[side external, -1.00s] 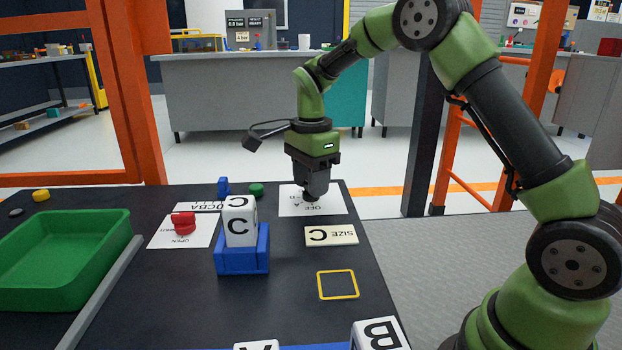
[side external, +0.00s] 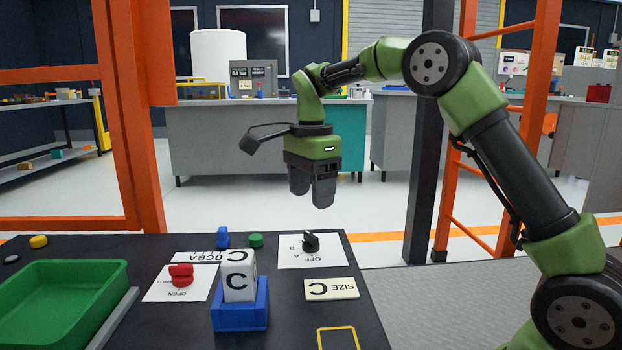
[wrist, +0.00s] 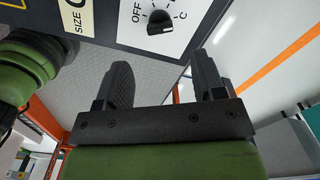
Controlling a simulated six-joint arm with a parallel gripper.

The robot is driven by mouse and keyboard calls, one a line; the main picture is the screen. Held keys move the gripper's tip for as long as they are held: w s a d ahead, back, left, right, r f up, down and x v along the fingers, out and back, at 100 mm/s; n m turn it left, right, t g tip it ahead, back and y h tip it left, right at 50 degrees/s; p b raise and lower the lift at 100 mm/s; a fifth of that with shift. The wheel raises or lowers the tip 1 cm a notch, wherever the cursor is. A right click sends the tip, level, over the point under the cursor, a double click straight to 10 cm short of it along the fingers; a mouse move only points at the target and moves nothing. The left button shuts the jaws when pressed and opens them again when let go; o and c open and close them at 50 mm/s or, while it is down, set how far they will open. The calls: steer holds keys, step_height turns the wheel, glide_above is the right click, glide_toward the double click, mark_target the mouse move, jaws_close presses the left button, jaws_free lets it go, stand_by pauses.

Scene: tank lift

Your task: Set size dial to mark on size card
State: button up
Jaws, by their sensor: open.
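The size dial is a black knob (side external: 311,242) on a white card marked OFF, A and B in the side view. The wrist view shows the knob (wrist: 160,20) between OFF and a C mark, with a small white mark on its side; I cannot tell exactly where it points. The size card (side external: 331,289) lies in front of the dial and reads SIZE C; part of it shows in the wrist view (wrist: 82,14). My gripper (side external: 312,190) is open and empty, above the dial and apart from it. Both fingers (wrist: 164,80) show in the wrist view.
A white C block (side external: 238,275) stands in a blue holder (side external: 240,315). A red knob (side external: 181,275) on an OPEN card, a blue piece (side external: 222,237) and a green button (side external: 255,240) lie left of the dial. A green tray (side external: 62,300) is far left.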

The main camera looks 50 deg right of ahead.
step_height(320, 180, up, 2)
steer(key=shift+r, duration=0.2)
stand_by(0.4)
steer(key=s+a+r+n+t, duration=0.2)
steer(key=s+r+n, duration=0.1)
steer(key=s+n, duration=0.15)
steer(key=s+a+r+n+t, duration=0.2)
steer(key=s+a+r+n, duration=0.15)
steer(key=s, duration=0.25)
steer(key=s+a+f+n+t+y, duration=0.1)
steer(key=s+f+n+t+y, duration=0.1)
steer(key=s+n, duration=0.7)
step_height(320, 180, down, 2)
steer(key=s+t, duration=0.1)
steer(key=s, duration=0.1)
steer(key=shift+s+a+f, duration=0.15)
steer(key=shift+s+a, duration=0.15)
steer(key=shift+a, duration=0.1)
